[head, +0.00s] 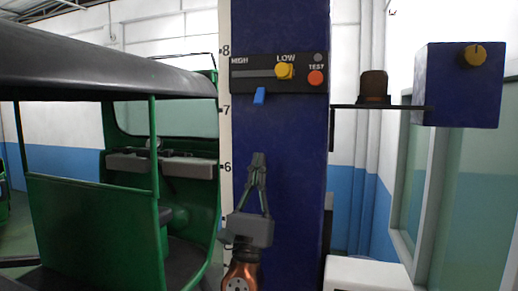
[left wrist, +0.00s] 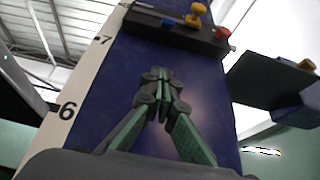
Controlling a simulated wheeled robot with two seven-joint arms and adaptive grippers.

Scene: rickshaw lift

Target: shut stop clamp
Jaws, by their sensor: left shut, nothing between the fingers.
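A black control panel (head: 245,84) is fixed to a dark blue column (head: 290,140), with a slot marked HIGH at the left and LOW at the right. A yellow knob (head: 284,71) sits at the LOW end. A blue tab (head: 260,96) hangs from the panel's lower edge; I cannot tell for sure that it is the clamp. My left gripper (head: 258,158) points up in front of the column, below the tab and apart from it. Its fingers are shut and empty, as the left wrist view also shows (left wrist: 160,78). My right gripper is out of view.
A red TEST button (head: 316,77) is at the panel's right. A shelf (head: 400,107) with a brown cylinder (head: 373,86) and a blue box (head: 460,95) juts out to the right. A green rickshaw (head: 95,220) stands left. The column face between gripper and panel is clear.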

